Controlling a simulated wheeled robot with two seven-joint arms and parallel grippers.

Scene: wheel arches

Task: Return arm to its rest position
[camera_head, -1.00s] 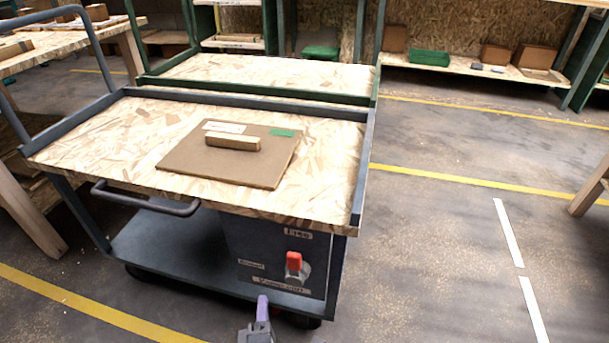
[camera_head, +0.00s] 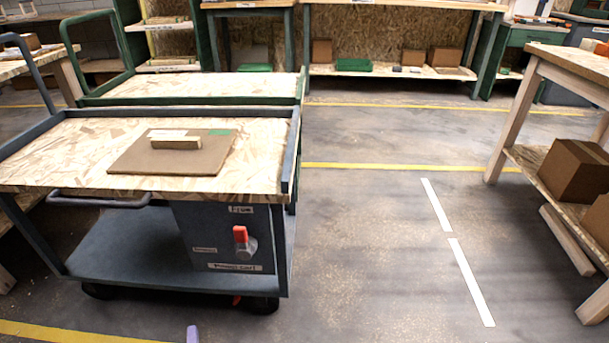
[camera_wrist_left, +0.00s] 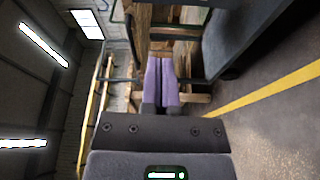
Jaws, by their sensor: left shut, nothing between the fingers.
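My left gripper (camera_head: 192,334) shows only as a purple fingertip at the bottom edge of the head view, in front of and below the cart. In the left wrist view its two purple fingers (camera_wrist_left: 161,82) lie side by side, shut, with nothing between them. The rest of my left arm is out of the head view. My right gripper is not in view.
A blue cart (camera_head: 180,240) with a chipboard top carries a brown board (camera_head: 190,160) and a wood block (camera_head: 176,142). A red-handled switch (camera_head: 240,236) is on its grey box. A wooden bench (camera_head: 530,90) with boxes stands at right. Floor between is clear.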

